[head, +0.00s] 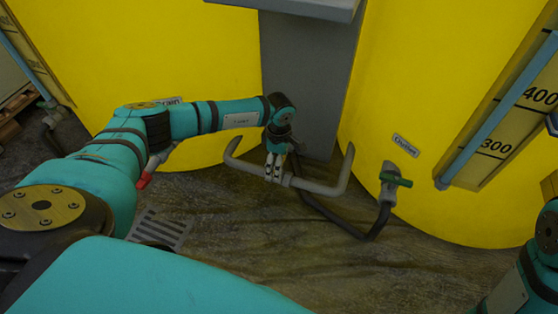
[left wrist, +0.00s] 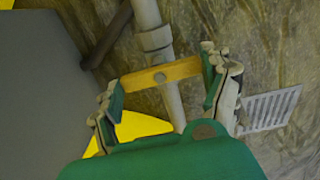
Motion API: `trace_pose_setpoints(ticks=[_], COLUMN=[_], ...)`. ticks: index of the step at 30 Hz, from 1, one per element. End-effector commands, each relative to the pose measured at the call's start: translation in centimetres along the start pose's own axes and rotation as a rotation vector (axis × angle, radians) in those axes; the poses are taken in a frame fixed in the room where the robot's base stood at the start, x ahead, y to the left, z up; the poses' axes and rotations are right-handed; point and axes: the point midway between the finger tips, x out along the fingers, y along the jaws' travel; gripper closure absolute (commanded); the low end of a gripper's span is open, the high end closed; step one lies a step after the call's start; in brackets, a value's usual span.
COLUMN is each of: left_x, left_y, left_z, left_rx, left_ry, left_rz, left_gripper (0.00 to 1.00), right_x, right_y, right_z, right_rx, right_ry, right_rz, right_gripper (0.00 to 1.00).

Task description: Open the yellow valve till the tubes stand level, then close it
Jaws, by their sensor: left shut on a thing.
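The yellow valve handle (left wrist: 160,75) shows in the left wrist view as a flat bar with a round centre bolt, lying roughly crosswise over the grey pipe (left wrist: 154,38). My left gripper (head: 272,172) is at the connecting pipe (head: 325,188) between the two yellow tanks, its fingers shut on the handle's two ends. In the head view the gripper hides the handle. The right tank's sight tube (head: 500,108) looks blue beside a scale reading 400 and 300. The left tank's sight tube (head: 33,52) is at the upper left edge. Exact liquid levels are unclear. My right gripper is out of view.
A green-handled outlet valve (head: 396,180) sits on the right tank (head: 385,90). A red-handled valve (head: 145,180) is at the left tank (head: 215,60), partly behind my left arm. A grey panel (head: 305,80) stands between the tanks. A floor grate (head: 160,229) lies below.

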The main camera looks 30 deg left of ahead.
Motion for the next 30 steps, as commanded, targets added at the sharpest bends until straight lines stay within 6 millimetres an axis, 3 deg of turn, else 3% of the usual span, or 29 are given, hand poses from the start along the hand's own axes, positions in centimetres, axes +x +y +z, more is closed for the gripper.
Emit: trace_pose_setpoints(ticks=[17, 18, 21, 30], left_x=[-0.02, -0.02, -0.02, -0.10], left_y=[0.03, 0.03, 0.03, 0.02], left_z=[-0.01, -0.01, 0.00, 0.01], left_rx=[0.035, 0.035, 0.034, 0.032], left_ry=[0.000, 0.000, 0.000, 0.000], left_rz=[0.001, 0.001, 0.001, 0.001], left_gripper=[0.51, 0.15, 0.02, 0.00], right_x=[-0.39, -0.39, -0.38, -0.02], right_y=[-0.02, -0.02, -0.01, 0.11], right_z=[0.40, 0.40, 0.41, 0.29], right_rx=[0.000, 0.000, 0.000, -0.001], right_ry=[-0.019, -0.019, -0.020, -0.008], right_rz=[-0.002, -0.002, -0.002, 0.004], right_gripper=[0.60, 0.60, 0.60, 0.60])
